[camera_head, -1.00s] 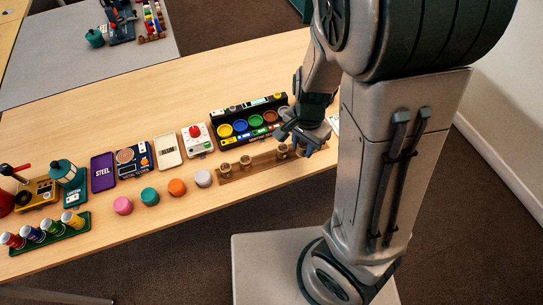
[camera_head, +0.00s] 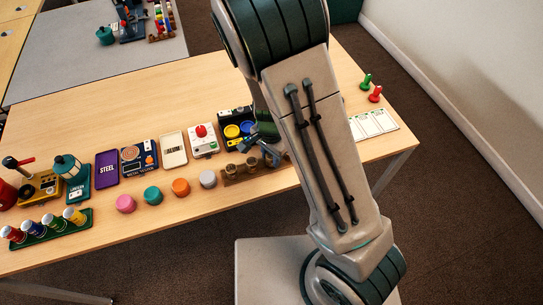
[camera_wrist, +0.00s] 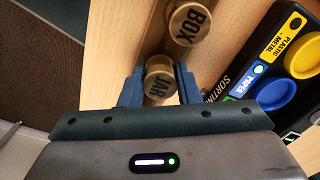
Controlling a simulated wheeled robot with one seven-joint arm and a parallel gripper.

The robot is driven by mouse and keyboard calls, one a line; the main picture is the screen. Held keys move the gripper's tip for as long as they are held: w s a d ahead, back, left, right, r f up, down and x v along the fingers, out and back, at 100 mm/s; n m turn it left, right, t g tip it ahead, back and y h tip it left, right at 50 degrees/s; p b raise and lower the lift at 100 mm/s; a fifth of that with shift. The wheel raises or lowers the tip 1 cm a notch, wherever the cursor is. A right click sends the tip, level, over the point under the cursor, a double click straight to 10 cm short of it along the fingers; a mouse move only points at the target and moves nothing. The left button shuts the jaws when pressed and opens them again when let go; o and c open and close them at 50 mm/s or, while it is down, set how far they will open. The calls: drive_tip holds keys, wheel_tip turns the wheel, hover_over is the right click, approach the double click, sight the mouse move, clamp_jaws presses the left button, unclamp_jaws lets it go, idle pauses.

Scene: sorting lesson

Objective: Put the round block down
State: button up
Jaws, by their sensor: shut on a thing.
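A round wooden block marked JAR (camera_wrist: 160,86) sits between the two blue fingers of my gripper (camera_wrist: 160,90) in the wrist view. My gripper (camera_head: 269,156) is shut on it, low over the wooden rack (camera_head: 229,180) in the head view. I cannot tell whether the block touches the rack. A second round block marked BOX (camera_wrist: 188,25) stands just beyond it in the wrist view, apart from the fingers. Two round wooden blocks (camera_head: 232,170) show on the rack left of my gripper. My arm hides the rack's right part.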

drive_tip(key=shift+f, duration=0.1)
drive_tip(key=shift+f, duration=0.15)
drive_tip(key=o, duration=0.9)
drive_tip(key=shift+o, duration=0.2)
wheel_tip(320, 180, up, 12)
drive_tip(key=p, duration=0.3)
drive_tip(key=s+d+r+n+t, duration=0.3)
drive_tip(key=s+d+r+n, duration=0.6)
drive_tip(key=s+d+r, duration=0.3)
drive_tip(key=shift+w+v, duration=0.3)
drive_tip(key=shift+v, duration=1.5)
